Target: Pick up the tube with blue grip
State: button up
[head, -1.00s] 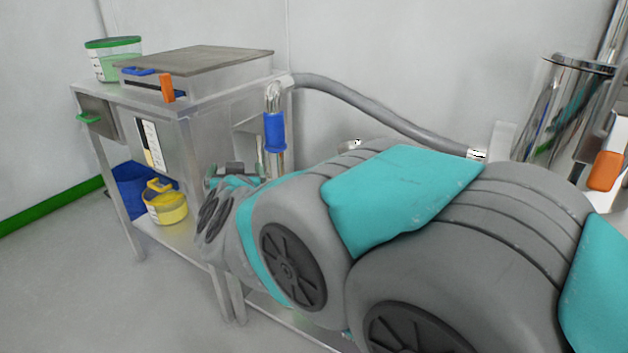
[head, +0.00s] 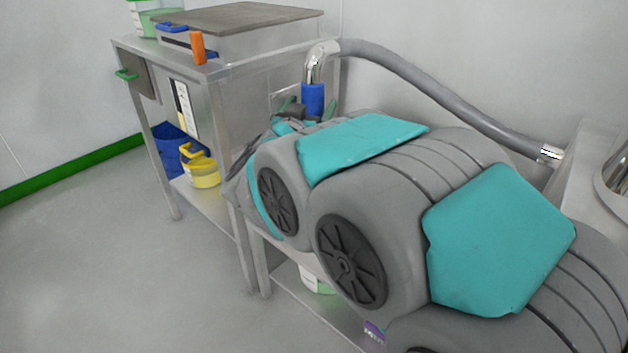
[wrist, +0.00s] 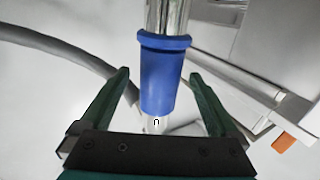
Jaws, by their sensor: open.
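The tube with blue grip is a shiny metal elbow with a blue sleeve (head: 313,97), standing upright beside the steel table, with a grey hose running from its top. In the wrist view its blue grip (wrist: 166,75) is upright in the middle. My gripper (wrist: 159,75) is open, with one dark green finger on each side of the grip and visible gaps on both sides. In the head view my gripper (head: 308,107) is at the tube's lower part, mostly behind my arm. The tube's lower end is hidden there.
A steel table (head: 225,70) stands at left with an orange-handled item (head: 197,48) on its edge. The grey hose (head: 430,88) runs right along the wall. A yellow container (head: 203,171) and blue bin (head: 172,150) sit on the lower shelf. The floor at left is clear.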

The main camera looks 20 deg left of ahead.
jog(key=shift+w+r, duration=0.1)
jog(key=shift+w, duration=1)
jog(key=shift+c, duration=0.3)
grip_shut()
